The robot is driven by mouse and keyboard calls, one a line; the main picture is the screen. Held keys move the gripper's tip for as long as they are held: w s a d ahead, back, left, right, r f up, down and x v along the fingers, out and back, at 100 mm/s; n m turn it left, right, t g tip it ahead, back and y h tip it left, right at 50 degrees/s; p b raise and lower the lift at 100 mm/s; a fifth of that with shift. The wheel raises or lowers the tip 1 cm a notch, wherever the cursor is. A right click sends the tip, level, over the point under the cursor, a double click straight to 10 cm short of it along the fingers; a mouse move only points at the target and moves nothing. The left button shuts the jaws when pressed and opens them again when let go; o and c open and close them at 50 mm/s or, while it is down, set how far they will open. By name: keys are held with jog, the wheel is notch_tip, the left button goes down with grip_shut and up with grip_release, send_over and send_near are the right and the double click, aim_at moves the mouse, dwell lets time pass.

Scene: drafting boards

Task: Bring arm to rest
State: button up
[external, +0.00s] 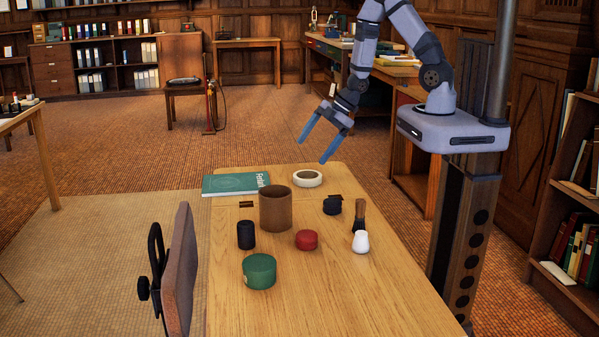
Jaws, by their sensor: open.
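My gripper (320,146) has two blue fingers that are spread apart with nothing between them. It hangs in the air above the far end of the wooden table (330,288), pointing down and a little to the left. My arm comes from its mount at the right of the table. Below the gripper, a white ring-shaped roll (307,178) lies on the table, apart from the fingers.
A brown cup (275,209) stands mid-table. Around it are a green book (236,184), black cylinder (246,235), green tin (259,271), red tin (306,240), dark brush (359,216), white pot (361,242) and dark round item (332,206). The near right tabletop is clear.

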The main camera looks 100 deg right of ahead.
jog(key=s+a+r+m+g+p, duration=0.2)
jog(key=s+a+r+m+g, duration=0.1)
jog(key=s+a+r, duration=0.2)
jog(key=s+a+r+m+g+p, duration=0.2)
jog(key=s+a+r, duration=0.3)
jog(key=a+r, duration=0.5)
jog(key=a+m+g, duration=0.1)
jog(key=a, duration=0.2)
jog(key=shift+s+a+g, duration=0.35)
jog(key=shift+g, duration=0.05)
